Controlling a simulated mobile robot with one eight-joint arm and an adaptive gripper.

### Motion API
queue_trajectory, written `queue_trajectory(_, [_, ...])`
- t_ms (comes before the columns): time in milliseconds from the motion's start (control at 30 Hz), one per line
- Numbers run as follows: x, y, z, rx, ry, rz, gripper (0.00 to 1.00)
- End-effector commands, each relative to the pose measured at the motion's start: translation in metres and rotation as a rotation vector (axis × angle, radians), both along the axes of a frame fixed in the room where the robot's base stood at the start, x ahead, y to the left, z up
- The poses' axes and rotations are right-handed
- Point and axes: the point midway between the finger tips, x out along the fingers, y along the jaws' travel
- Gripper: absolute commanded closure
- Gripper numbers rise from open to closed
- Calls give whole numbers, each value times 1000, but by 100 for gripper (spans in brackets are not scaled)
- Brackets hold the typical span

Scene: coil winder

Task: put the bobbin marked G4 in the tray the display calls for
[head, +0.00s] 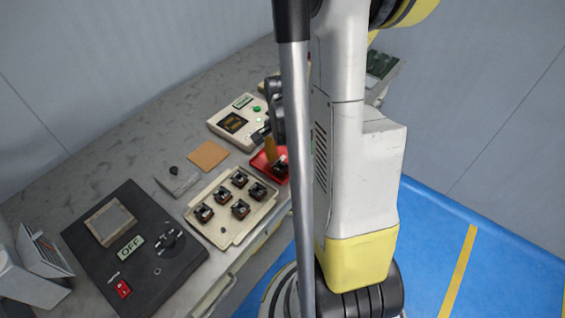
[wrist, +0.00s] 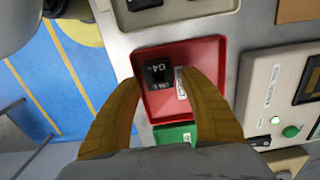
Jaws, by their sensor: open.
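The bobbin marked G4 (wrist: 158,72) is a small black block with white lettering. It sits inside the red tray (wrist: 207,50), towards its left side in the wrist view. The red tray also shows in the head view (head: 258,161), partly hidden by my arm. My gripper (wrist: 163,82) is open, with its tan fingers on either side of the bobbin; contact cannot be told. A white label lies in the tray beside the right finger. The display (head: 233,122) is a dark screen on a cream box; its text is too small to read.
A green tray (wrist: 175,136) adjoins the red one. A cream tray (head: 222,233) holds several dark bobbins. A black control box (head: 135,250) reads OFF. A cork square (head: 208,155) lies on the grey bench.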

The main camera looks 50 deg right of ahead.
Motion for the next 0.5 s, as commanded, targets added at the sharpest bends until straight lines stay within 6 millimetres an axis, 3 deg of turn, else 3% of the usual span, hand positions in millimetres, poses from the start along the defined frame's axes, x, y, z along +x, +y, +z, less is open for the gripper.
queue_trajectory(300, [0, 0, 75, 0, -1, 0, 49])
queue_trajectory(500, [0, 0, 107, 0, -1, 0, 49])
